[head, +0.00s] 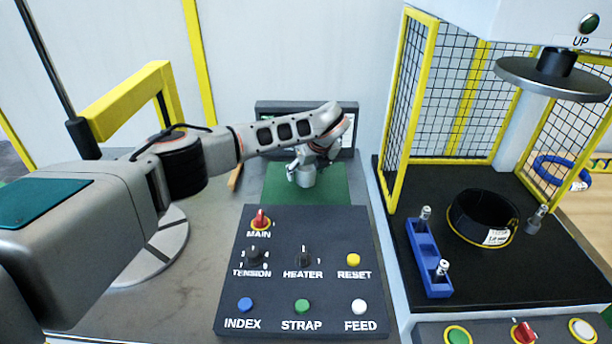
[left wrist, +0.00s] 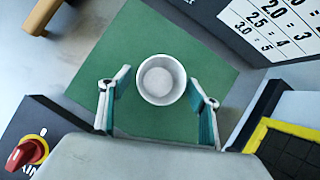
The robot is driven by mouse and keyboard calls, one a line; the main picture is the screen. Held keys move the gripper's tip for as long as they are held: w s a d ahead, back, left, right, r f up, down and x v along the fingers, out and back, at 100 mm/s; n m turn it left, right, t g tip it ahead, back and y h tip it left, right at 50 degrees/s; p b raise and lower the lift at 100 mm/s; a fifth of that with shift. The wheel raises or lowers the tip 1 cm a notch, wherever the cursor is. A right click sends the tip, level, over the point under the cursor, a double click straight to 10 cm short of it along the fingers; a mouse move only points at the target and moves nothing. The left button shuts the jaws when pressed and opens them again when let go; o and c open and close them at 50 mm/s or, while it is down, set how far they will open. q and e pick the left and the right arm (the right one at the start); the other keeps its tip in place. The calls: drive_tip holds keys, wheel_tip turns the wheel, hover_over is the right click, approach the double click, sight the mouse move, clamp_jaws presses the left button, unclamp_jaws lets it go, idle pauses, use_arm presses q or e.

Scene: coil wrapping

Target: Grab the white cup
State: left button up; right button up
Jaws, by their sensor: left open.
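The white cup (left wrist: 160,80) stands upright on a green mat (left wrist: 145,32) and looks empty from above in the left wrist view. In the head view the cup (head: 306,177) is partly covered by my left gripper (head: 301,170). In the left wrist view my left gripper (left wrist: 158,98) is open, with one finger on each side of the cup's near part. A gap shows between the cup and the left finger; the right finger is close to the rim, and I cannot tell if it touches. My right gripper is in neither view.
A dark control panel (head: 286,236) with knobs and buttons lies in front of the mat. To the right, a yellow-framed mesh cage (head: 397,140) encloses a black coil (head: 483,218) and a blue block (head: 427,258).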

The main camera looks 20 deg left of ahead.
use_arm(q)
drive_tip(key=c, duration=1.1)
